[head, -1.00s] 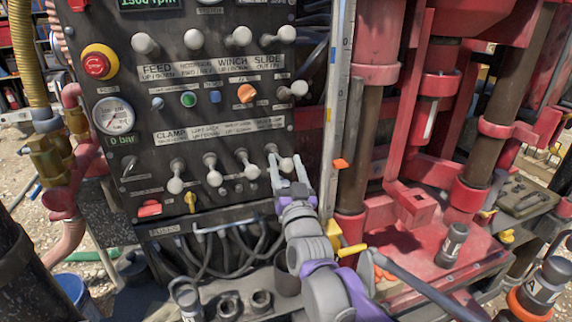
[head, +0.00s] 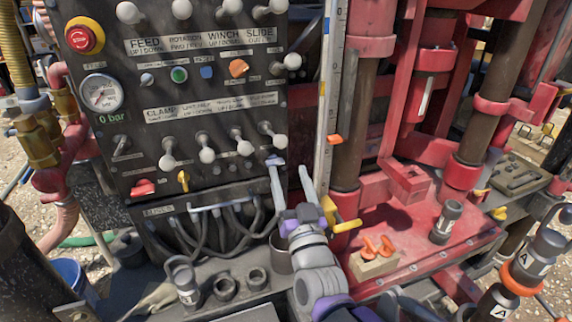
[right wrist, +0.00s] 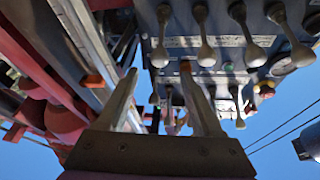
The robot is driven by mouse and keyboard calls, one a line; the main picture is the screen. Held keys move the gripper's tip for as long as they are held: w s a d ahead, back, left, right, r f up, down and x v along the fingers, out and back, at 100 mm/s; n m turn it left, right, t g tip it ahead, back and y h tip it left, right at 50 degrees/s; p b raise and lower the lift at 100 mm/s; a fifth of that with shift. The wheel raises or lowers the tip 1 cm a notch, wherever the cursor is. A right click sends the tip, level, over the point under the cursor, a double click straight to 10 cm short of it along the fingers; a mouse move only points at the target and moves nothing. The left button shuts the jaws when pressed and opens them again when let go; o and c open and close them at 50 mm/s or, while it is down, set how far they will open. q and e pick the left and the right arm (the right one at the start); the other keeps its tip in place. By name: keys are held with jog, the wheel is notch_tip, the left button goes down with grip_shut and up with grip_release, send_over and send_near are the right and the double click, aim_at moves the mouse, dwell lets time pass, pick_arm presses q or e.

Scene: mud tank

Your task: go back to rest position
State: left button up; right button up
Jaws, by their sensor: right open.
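My right gripper (head: 291,172) is open and empty in the head view, in front of the lower right part of the black control panel (head: 215,122). Its fingers point up toward the panel, just below the rightmost lever (head: 272,134) of the lower row. In the right wrist view its two fingers (right wrist: 158,88) are spread with nothing between them, and several white-knobbed levers (right wrist: 206,50) show beyond. The fingers appear apart from the levers. My left gripper is not in view.
Right of the panel stands the red rig frame (head: 410,225). A block with orange-handled pieces (head: 374,262) and a dark canister (head: 446,222) stand on its deck. Hoses (head: 215,250) hang below the panel. A round gauge (head: 101,94) is at the panel's left.

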jog(key=shift+s, duration=0.25)
jog(key=shift+d+f, duration=0.1)
jog(key=shift+f, duration=0.05)
jog(key=s+d+f+g+h, duration=0.1)
jog(key=s+d+f+g, duration=0.2)
jog(key=f, duration=0.2)
jog(key=s+d+f+n+g, duration=0.1)
jog(key=s+d+f+g, duration=0.15)
jog(key=f, duration=0.35)
jog(key=s+d+f+g+h, duration=0.1)
jog(key=s+d+f+g, duration=0.15)
jog(key=f, duration=0.25)
jog(key=s+d+f+g+h, duration=0.1)
jog(key=s+d+f+g, duration=0.2)
jog(key=s+f, duration=0.3)
jog(key=s+d+f+g+h, duration=0.1)
jog(key=s+d+f+g, duration=0.2)
jog(key=s, duration=0.7)
notch_tip(320, 180, down, 3)
jog(key=shift+d+f+m+g+p, duration=0.1)
jog(key=shift+d+m+g+p, duration=0.25)
jog(key=shift+g, duration=0.65)
jog(key=shift+a, duration=0.1)
